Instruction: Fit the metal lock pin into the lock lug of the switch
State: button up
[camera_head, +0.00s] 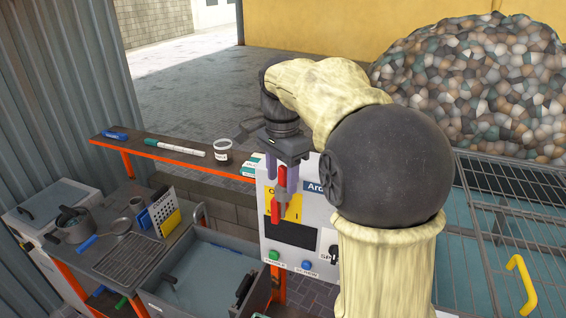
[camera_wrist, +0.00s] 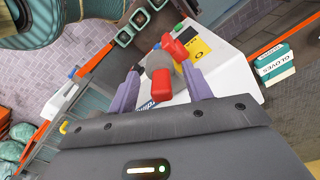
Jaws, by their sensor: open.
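The switch has a red handle (camera_head: 281,190) on a yellow plate (camera_head: 293,208) on the pale control box (camera_head: 305,236). The wrist view shows the red handle (camera_wrist: 188,76) with a grey round part (camera_wrist: 158,62) beside it. My gripper (camera_head: 281,180) is open in front of the switch. Its purple fingers (camera_wrist: 160,88) stand apart with the red and grey parts showing between them; I cannot tell whether they touch.
A sink (camera_head: 195,275) and a worktop with utensils lie at the left. Wire mesh (camera_head: 510,205) is at the right.

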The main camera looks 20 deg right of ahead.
notch_tip(320, 180, up, 17)
jog(key=p, duration=0.1)
jog(key=shift+r+p, duration=0.2)
jog(key=shift+p, duration=0.1)
dwell(0.5)
jog(key=shift+d, duration=0.1)
dwell(0.6)
